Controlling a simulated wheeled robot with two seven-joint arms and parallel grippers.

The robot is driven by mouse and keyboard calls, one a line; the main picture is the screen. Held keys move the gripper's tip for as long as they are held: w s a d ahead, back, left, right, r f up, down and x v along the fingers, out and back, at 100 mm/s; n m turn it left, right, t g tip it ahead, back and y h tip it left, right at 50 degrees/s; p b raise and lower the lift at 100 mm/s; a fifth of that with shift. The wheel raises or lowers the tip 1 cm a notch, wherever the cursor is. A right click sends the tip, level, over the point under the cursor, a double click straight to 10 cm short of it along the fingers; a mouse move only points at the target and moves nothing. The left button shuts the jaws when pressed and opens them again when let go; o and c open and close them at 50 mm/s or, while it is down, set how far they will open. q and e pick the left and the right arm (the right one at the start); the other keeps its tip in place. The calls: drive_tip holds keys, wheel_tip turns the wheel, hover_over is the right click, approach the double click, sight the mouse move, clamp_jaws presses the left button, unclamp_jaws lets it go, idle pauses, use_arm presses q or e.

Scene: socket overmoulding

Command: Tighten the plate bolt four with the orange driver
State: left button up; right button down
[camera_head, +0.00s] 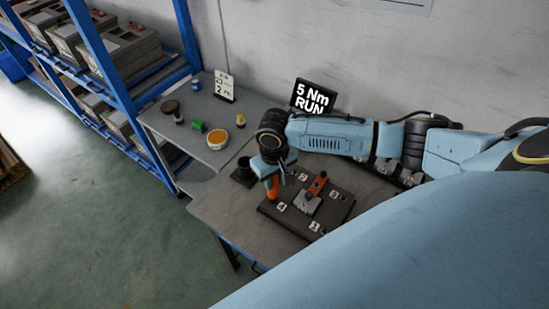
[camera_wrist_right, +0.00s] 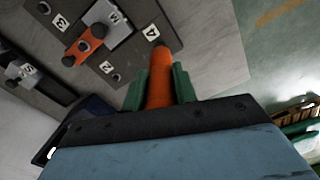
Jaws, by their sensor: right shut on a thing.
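The orange driver (camera_head: 272,189) is held by my right gripper (camera_head: 273,177), with its handle between the green fingers in the wrist view (camera_wrist_right: 159,84). It stands roughly upright at the left edge of the dark plate (camera_head: 335,206), close to the label 4 (camera_head: 281,208). In the wrist view the driver's end shows beside the label 4 (camera_wrist_right: 150,32). Bolt four and the driver's tip are hidden, so I cannot tell whether they touch. A grey block with an orange bar (camera_head: 317,185) sits mid-plate. My left gripper is not in view.
A sign reading 5 Nm RUN (camera_head: 313,97) stands at the back. A side table (camera_head: 190,137) holds an orange-filled bowl (camera_head: 217,139) and small items. A blue shelf (camera_head: 110,62) stands left.

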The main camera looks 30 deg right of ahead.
drive_tip(key=shift+f, duration=0.3)
idle(0.5)
drive_tip(key=shift+s+f, duration=0.15)
drive_tip(key=shift+s, duration=0.05)
idle(0.7)
drive_tip(key=shift+w+r, duration=0.2)
drive_tip(key=shift+r, duration=0.45)
drive_tip(key=shift+r+p, duration=0.3)
drive_tip(key=shift+r, duration=1.7)
